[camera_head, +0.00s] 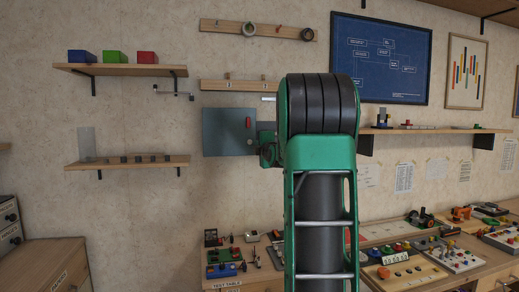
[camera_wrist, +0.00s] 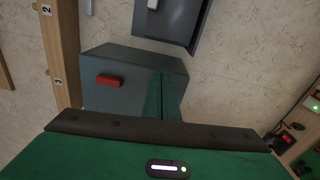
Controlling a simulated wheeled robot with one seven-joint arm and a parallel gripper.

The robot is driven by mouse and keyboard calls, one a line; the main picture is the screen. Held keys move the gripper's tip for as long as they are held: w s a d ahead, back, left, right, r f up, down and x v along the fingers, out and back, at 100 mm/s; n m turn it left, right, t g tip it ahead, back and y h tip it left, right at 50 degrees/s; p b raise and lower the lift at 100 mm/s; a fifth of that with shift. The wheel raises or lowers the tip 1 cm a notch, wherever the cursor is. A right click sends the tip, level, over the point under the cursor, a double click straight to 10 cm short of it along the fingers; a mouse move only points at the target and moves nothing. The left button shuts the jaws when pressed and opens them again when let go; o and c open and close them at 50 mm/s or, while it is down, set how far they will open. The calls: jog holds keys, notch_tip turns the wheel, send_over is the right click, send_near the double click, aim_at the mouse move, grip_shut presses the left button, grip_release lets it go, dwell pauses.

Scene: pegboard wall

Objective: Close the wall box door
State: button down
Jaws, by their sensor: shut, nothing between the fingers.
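The wall box (camera_wrist: 130,55) is grey and hangs on the wall. Its door (camera_head: 224,134) faces outward as a flat grey panel and looks flush or nearly so; I cannot tell whether a small gap remains. A red handle (camera_head: 248,122) sits near the door's right edge; it also shows in the wrist view (camera_wrist: 110,81). My green gripper (camera_head: 268,145) is at the right edge of the door, below the handle. In the wrist view its shut fingers (camera_wrist: 162,92) overlap the door; contact is unclear. My arm hides the wall to the right.
A second grey box (camera_wrist: 170,18) with a pale part is beside the wall box in the wrist view. A wooden rail (camera_head: 240,85) runs above. A low shelf (camera_head: 130,163) is at the left. A cluttered workbench (camera_head: 415,270) stands below right.

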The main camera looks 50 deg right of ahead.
jog(key=shift+w+d+n+t+y, duration=0.3)
jog(key=shift+w+d+y, duration=0.05)
jog(key=shift+w+y, duration=0.05)
jog(key=shift+s, duration=0.1)
dwell(0.3)
jog(key=s+d, duration=0.4)
jog(key=s, duration=0.6)
jog(key=shift+s+f, duration=0.25)
jog(key=shift+s, duration=0.05)
